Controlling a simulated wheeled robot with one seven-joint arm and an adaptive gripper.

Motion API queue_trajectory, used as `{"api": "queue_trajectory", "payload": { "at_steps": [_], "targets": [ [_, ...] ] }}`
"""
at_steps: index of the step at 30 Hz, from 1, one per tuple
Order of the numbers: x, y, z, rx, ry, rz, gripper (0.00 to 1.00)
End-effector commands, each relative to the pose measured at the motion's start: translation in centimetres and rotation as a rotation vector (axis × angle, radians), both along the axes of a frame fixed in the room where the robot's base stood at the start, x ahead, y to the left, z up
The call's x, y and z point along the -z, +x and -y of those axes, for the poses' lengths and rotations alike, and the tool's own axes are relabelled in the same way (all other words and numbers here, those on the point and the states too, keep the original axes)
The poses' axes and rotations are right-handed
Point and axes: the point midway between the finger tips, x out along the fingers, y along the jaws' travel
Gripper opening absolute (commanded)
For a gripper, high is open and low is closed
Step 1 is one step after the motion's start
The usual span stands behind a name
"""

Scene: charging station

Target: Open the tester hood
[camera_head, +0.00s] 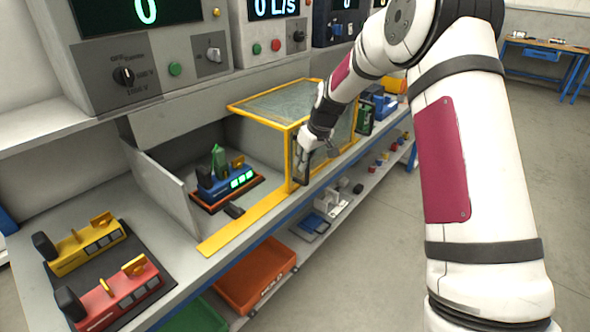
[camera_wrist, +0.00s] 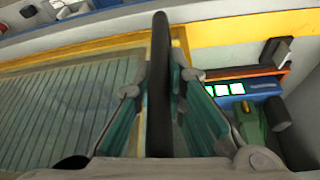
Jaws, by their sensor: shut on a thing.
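The tester hood (camera_head: 282,102) is a yellow-framed box with clear panels on the bench. It stands to the right of the blue device (camera_head: 226,180), which lies uncovered in its grey bay. My gripper (camera_head: 304,165) is at the hood's front left edge. In the wrist view, my gripper (camera_wrist: 160,78) is shut on the hood's black bar handle (camera_wrist: 159,100), with a finger on either side. The hood's panel (camera_wrist: 60,112) lies left of the handle there, and the blue device (camera_wrist: 247,90) lies to the right.
A yellow strip (camera_head: 243,224) runs along the bench front. A yellow device (camera_head: 88,246) and a red device (camera_head: 122,297) sit on a dark mat at lower left. An orange bin (camera_head: 256,275) is on the lower shelf. Open floor lies to the right.

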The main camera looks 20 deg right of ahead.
Motion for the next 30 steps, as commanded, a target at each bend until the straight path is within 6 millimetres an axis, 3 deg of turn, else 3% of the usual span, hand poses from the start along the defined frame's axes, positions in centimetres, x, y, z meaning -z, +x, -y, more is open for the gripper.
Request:
{"api": "queue_trajectory", "payload": {
  "at_steps": [12, 13, 15, 25, 30],
  "targets": [
    [0.1, 0.1, 0.4, -0.001, -0.004, -0.002, 0.0],
    [0.1, 0.1, 0.4, 0.0, -0.003, -0.002, 0.19],
    [0.1, 0.1, 0.4, 0.0, -0.003, -0.002, 0.33],
    [-0.1, 0.1, 0.3, 0.0, -0.001, -0.001, 0.33],
    [-1.7, -0.4, 0.6, 0.001, -0.001, 0.003, 0.33]
  ]
}}
